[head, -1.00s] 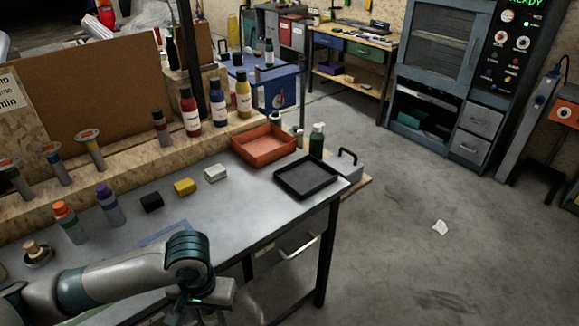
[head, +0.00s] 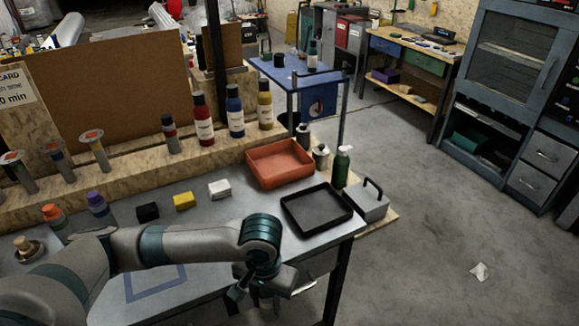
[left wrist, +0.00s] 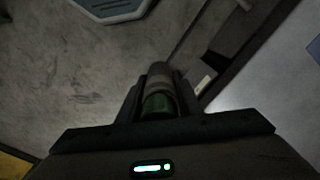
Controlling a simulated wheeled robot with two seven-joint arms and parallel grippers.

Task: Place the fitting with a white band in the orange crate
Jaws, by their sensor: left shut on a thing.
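The orange crate (head: 284,181) stands empty at the back right of the steel workbench in the head view. My left gripper (head: 258,297) hangs at the bench's front edge, in front of the crate and lower in the picture. In the left wrist view its fingers (left wrist: 157,95) are shut on a short cylindrical fitting (left wrist: 159,103). The fitting is dark, with a green part near the palm and a paler band above it. In the head view my arm and gripper mostly hide it. My right gripper is not in view.
A black tray (head: 317,209) lies just in front of the crate. A green pump bottle (head: 341,168) and a grey box with a handle (head: 366,203) stand to its right. White (head: 219,189), yellow (head: 184,201) and black (head: 148,212) blocks lie left of the crate.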

